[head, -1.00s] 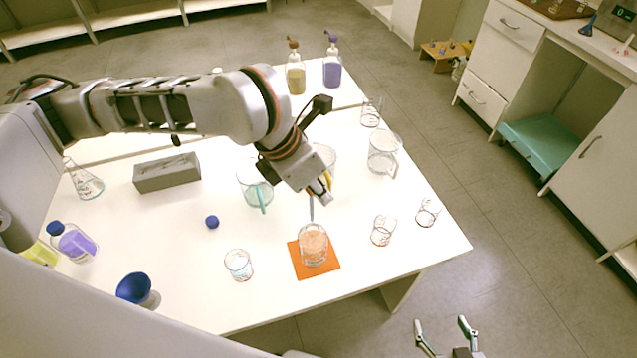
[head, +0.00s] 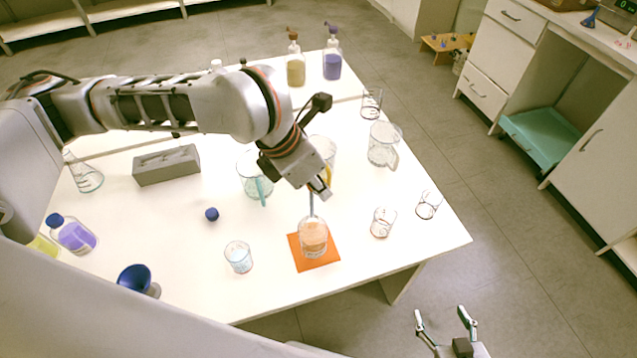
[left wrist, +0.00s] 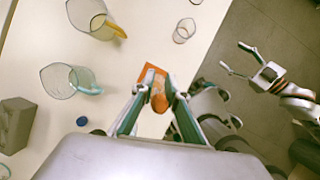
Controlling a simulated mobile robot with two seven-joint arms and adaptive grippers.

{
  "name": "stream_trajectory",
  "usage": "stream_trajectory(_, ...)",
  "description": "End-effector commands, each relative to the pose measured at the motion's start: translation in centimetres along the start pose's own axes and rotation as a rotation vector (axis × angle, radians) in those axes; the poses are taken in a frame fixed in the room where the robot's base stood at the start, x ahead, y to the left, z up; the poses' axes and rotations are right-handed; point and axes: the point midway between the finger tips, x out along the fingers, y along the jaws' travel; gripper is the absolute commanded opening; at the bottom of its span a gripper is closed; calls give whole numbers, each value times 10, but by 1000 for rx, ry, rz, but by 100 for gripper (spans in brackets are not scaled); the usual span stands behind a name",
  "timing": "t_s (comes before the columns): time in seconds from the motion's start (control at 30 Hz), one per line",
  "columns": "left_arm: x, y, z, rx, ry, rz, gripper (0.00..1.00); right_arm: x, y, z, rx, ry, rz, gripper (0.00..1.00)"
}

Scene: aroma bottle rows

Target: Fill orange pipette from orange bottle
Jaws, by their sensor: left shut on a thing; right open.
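A clear container with orange liquid, the orange bottle (head: 313,241), stands upright on an orange mat (head: 328,263) near the table's front edge. My left gripper (head: 321,190) is above it, shut on a thin bluish stem, the pipette (head: 312,204), which points down at the bottle's top. I cannot tell whether its tip is inside the bottle. In the left wrist view the fingers (left wrist: 157,88) close over the orange area, and the bottle (left wrist: 159,99) shows between them. My right gripper (head: 443,318) is open and empty, over the floor beyond the table edge.
Two small beakers (head: 383,223) (head: 429,204) stand right of the mat, and another beaker (head: 238,257) to its left. Jugs (head: 384,145) (head: 254,180) stand behind. A blue cap (head: 211,214), grey block (head: 166,165) and blue funnel (head: 134,278) are further left.

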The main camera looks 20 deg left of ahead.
Motion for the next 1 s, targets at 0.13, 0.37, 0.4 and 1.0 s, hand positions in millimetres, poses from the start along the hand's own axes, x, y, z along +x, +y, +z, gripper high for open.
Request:
stream_trajectory(0.13,0,0,0,0,0,0,0,0,0,2,0,-3,0,66)
stream_trajectory(0.37,4,0,-2,0,0,0,0,2,0,3,0,-2,0,66)
stream_trajectory(0.4,6,0,-2,0,0,0,0,2,-1,3,0,-2,0,66)
stream_trajectory(1.0,26,0,-11,0,1,0,0,7,-1,6,0,6,2,66)
